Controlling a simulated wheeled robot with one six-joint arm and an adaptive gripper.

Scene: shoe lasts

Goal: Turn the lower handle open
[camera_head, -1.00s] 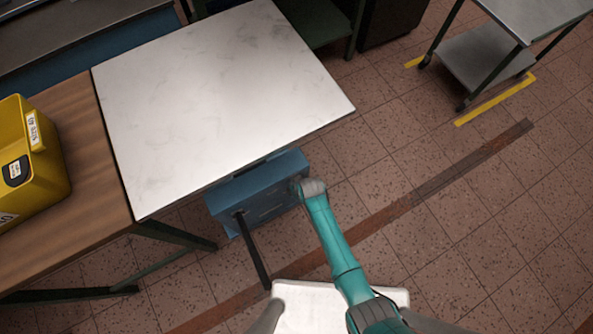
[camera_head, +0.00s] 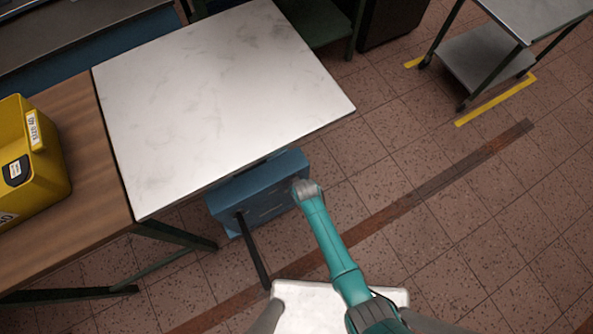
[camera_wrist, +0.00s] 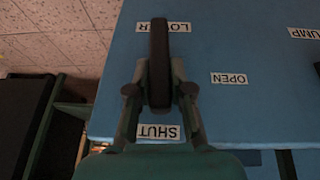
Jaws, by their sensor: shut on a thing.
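The lower handle (camera_wrist: 159,50) is a dark lever on the blue panel (camera_wrist: 220,115) in the wrist view. It starts by the LOWER label (camera_wrist: 178,26) and runs straight down the picture toward the SHUT label (camera_wrist: 158,131). The OPEN label (camera_wrist: 229,78) lies to its right. All these labels appear upside down. My gripper (camera_wrist: 160,92) has a finger on each side of the handle and is shut on it. In the head view, the blue unit (camera_head: 230,202) shows, but my arm hides the handle and fingertips.
A long black bar (camera_head: 253,250) sticks out from the blue unit, left of my arm. A white-topped table (camera_head: 220,90) stands just behind it. A yellow bin (camera_head: 50,150) sits on the wooden bench at left.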

